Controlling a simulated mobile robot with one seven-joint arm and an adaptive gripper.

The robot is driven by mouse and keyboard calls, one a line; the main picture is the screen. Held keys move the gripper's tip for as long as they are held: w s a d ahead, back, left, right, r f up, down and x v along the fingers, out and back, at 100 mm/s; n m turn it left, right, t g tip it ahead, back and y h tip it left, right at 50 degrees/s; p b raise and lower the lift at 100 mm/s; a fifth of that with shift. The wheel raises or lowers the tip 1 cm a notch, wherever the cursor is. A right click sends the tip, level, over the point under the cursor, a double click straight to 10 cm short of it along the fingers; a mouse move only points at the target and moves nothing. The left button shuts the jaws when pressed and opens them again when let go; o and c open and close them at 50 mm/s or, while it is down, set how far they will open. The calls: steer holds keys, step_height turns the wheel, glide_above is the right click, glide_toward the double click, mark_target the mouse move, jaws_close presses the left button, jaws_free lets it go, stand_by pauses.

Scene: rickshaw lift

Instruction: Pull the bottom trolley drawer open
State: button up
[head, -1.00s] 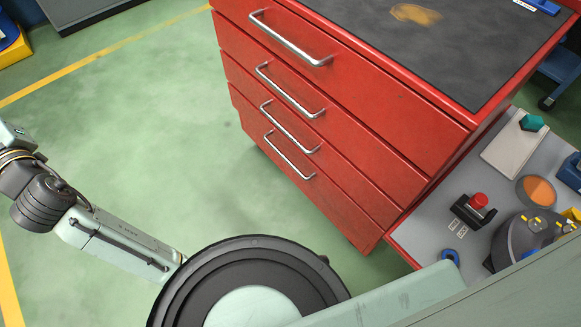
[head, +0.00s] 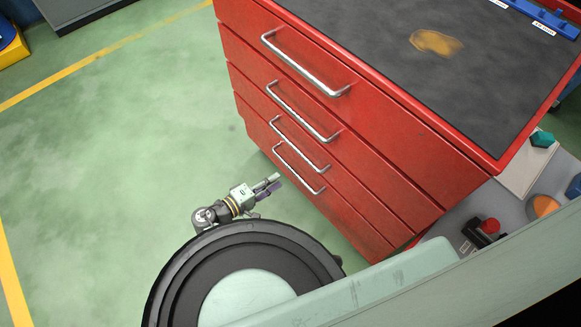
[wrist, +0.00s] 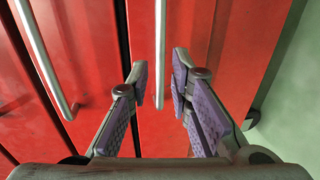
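The red trolley's bottom drawer (head: 350,215) looks closed, flush with the drawers above. Its silver bar handle (head: 298,168) is the lowest one in the head view. My gripper (head: 275,182) is close to the left end of that handle. In the wrist view the bottom drawer's handle (wrist: 160,45) lies in line with the gap between the two purple-padded fingers of my gripper (wrist: 159,80). The fingers are apart, and the handle's near end shows between the tips. I cannot tell whether either finger touches it.
The handle of the drawer above (wrist: 45,60) runs parallel, left of my fingers in the wrist view. Higher drawers have similar handles (head: 305,63). Green floor (head: 130,150) left of the trolley is clear. A grey bench with a red button (head: 490,226) stands at right.

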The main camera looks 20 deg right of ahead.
mark_target(291, 168)
steer(key=p+x, duration=0.1)
steer(key=x, duration=0.7)
steer(key=shift+w+d, duration=0.15)
steer(key=shift+d, duration=0.05)
steer(key=shift+c, duration=0.5)
jaws_close()
